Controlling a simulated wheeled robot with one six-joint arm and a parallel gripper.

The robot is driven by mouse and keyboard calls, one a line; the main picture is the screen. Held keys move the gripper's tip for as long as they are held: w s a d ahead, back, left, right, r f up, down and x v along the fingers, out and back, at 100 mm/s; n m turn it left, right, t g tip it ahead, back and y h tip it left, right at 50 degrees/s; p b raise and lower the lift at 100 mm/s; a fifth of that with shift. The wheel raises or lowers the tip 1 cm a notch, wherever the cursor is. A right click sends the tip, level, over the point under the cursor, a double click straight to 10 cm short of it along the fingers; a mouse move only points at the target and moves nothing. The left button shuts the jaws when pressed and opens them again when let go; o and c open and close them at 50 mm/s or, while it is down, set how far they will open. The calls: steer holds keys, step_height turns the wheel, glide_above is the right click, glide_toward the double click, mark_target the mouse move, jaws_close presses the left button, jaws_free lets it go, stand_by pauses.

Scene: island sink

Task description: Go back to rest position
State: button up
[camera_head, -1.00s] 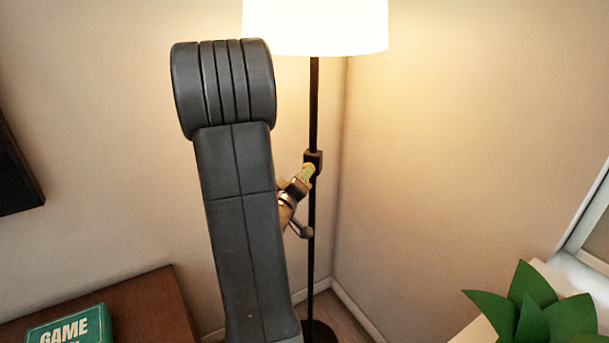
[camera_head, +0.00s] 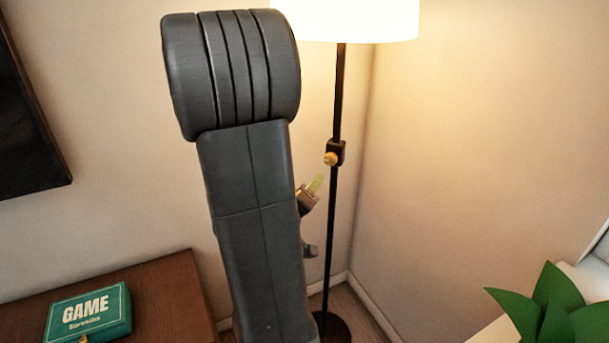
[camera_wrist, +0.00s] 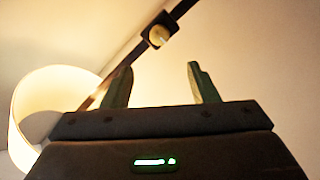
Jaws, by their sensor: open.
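My gripper (camera_wrist: 158,88) is open in the wrist view, with its two fingers apart and nothing between them. In the head view my dark arm hides most of the gripper, and only a small part shows at the arm's right edge. The floor lamp's knob (camera_head: 331,159) sits on its dark pole, to the right of my arm and apart from it. The knob also shows in the wrist view (camera_wrist: 158,36), beyond the fingertips.
The lit lampshade (camera_head: 352,16) is at the top. A brown cabinet (camera_head: 165,285) at lower left bears a green game box (camera_head: 90,315). A dark wall panel (camera_head: 25,130) is at left. A green plant (camera_head: 550,305) stands at lower right.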

mark_target(329, 160)
steer(key=p+x, duration=0.1)
steer(key=x, duration=1.3)
steer(key=shift+a+p, duration=0.1)
steer(key=shift+p, duration=0.3)
steer(key=shift+s, duration=0.1)
steer(key=shift+s, duration=0.1)
